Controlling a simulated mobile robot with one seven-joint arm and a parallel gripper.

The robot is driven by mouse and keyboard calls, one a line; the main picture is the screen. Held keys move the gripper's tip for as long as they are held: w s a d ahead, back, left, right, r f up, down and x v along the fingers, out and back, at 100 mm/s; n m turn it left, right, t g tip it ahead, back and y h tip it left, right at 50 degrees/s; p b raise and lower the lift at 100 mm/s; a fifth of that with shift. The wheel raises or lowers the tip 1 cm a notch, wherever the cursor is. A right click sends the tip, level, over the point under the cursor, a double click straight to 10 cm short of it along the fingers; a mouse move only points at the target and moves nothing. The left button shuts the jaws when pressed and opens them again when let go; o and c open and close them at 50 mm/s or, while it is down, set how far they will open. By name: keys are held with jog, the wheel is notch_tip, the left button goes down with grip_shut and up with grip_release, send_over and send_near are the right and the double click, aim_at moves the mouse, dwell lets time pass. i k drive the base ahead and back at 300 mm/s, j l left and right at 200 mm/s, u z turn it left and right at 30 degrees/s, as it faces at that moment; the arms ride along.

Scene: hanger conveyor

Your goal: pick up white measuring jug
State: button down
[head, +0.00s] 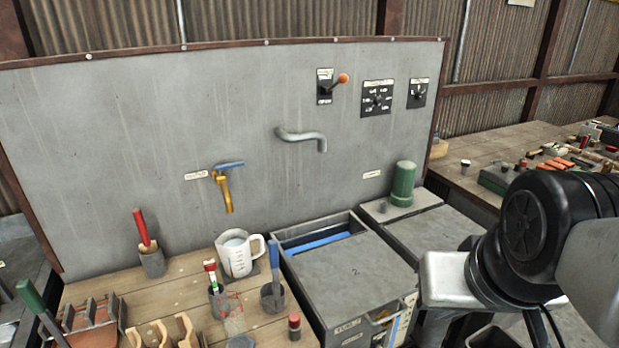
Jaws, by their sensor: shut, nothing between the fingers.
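The white measuring jug (237,259) stands upright on the wooden bench, near the foot of the grey panel. Its handle points right, and dark markings show on its side. It looks partly filled with something pale. My gripper (438,283) is at the right, well apart from the jug, with the grey cabinet between them. Its pale metal body shows, its fingers are hard to make out, and it is shut and empty.
A cup with a red-and-white tool (213,284) and a cup with a blue-handled tool (272,282) stand just in front of the jug. A red-handled tool (142,228) stands left. A yellow tap (224,193) juts out above. The cabinet (350,275) borders the bench's right side.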

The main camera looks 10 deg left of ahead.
aim_at(244, 252)
jog(key=j+u, duration=1.05)
jog(key=l, duration=0.1)
